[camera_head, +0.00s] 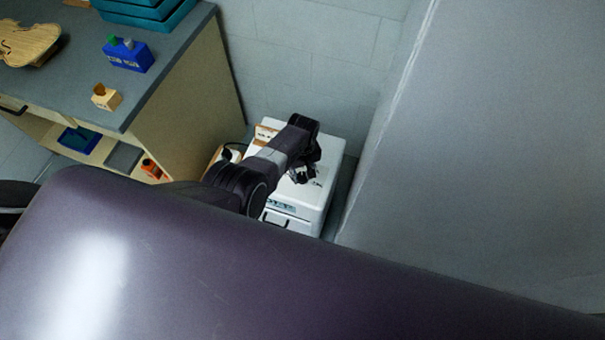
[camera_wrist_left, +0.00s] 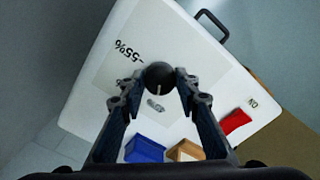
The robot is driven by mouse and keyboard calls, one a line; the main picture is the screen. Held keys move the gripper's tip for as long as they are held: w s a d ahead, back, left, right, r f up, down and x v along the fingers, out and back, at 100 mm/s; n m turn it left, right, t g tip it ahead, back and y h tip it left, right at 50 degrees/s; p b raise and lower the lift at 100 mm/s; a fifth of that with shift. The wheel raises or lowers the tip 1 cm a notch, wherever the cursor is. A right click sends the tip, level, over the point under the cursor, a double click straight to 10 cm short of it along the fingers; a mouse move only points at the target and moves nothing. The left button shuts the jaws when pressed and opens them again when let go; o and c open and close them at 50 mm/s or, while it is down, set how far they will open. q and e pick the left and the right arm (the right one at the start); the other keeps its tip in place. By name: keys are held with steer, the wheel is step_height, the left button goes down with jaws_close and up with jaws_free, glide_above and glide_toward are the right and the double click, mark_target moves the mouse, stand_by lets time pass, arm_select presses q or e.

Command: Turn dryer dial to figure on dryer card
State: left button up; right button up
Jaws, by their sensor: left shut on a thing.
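The dryer is a white box; its pale side (camera_head: 322,200) shows in the head view beside the grey wall, and its white top (camera_wrist_left: 85,105) fills much of the left wrist view. The dial (camera_wrist_left: 158,76) is a dark round knob with a light mark on it. My left gripper (camera_wrist_left: 160,82) is shut on the dial, with a fingertip on either side. A figure reading about 55% (camera_wrist_left: 131,50) shows upside down beside the dial. In the head view my left gripper (camera_head: 303,172) is over the dryer top. I cannot make out the dryer card for certain. My right gripper is out of view.
In the left wrist view, a blue block (camera_wrist_left: 144,150), tan block (camera_wrist_left: 185,151) and red piece (camera_wrist_left: 236,121) appear near the gripper.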

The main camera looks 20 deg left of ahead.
mark_target(302, 177)
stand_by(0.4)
arm_select(q)
steer(key=o, duration=1.2)
steer(key=shift+c, duration=0.2)
step_height(302, 177, up, 12)
stand_by(0.5)
